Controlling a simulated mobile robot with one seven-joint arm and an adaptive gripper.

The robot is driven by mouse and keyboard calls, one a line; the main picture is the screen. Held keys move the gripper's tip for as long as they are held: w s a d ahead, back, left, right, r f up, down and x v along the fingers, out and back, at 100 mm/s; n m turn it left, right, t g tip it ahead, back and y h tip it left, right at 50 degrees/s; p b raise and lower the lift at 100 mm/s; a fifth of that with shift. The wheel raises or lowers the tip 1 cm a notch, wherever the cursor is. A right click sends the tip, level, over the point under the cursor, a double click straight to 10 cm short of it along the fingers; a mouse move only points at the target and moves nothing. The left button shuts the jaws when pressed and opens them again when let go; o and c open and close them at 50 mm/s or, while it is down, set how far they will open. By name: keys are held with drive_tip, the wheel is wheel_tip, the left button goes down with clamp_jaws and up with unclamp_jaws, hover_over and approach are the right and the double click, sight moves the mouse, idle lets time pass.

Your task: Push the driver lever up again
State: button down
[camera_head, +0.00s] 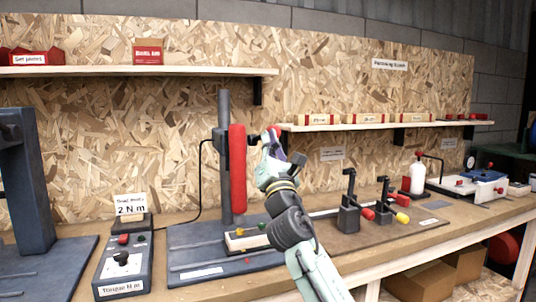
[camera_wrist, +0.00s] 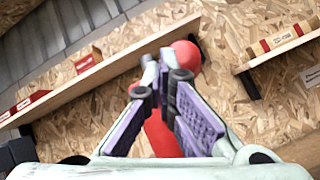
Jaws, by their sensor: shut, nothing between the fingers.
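The driver is an upright red cylinder (camera_head: 237,168) on a dark post (camera_head: 225,110) above a grey base plate (camera_head: 190,262). Its red body also shows low in the wrist view (camera_wrist: 160,138), partly behind my fingers. A red ball, apparently the lever's knob (camera_head: 275,129), is to the right of the cylinder's top. The ball is large in the wrist view (camera_wrist: 188,55), just right of my fingertips. My gripper (camera_head: 270,139) is shut and empty, right by the knob. I cannot tell whether it touches the knob. The lever's arm is mostly hidden.
A small block with yellow and green dots (camera_head: 247,239) sits below the driver. A torque box (camera_head: 124,265) is at the left. Clamps with red and yellow handles (camera_head: 385,205) stand at the right. A shelf (camera_head: 385,123) is close behind my gripper.

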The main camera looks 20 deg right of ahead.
drive_tip(key=shift+w+r+p, duration=0.2)
drive_tip(key=shift+r+p, duration=0.1)
drive_tip(key=shift+r, duration=0.45)
drive_tip(key=shift+w+r+p, duration=0.2)
drive_tip(key=shift+r+p, duration=0.05)
drive_tip(key=shift+r, duration=0.5)
drive_tip(key=shift+w+r+p, duration=0.2)
drive_tip(key=shift+r+p, duration=0.1)
drive_tip(key=shift+r, duration=0.45)
drive_tip(key=shift+f, duration=0.1)
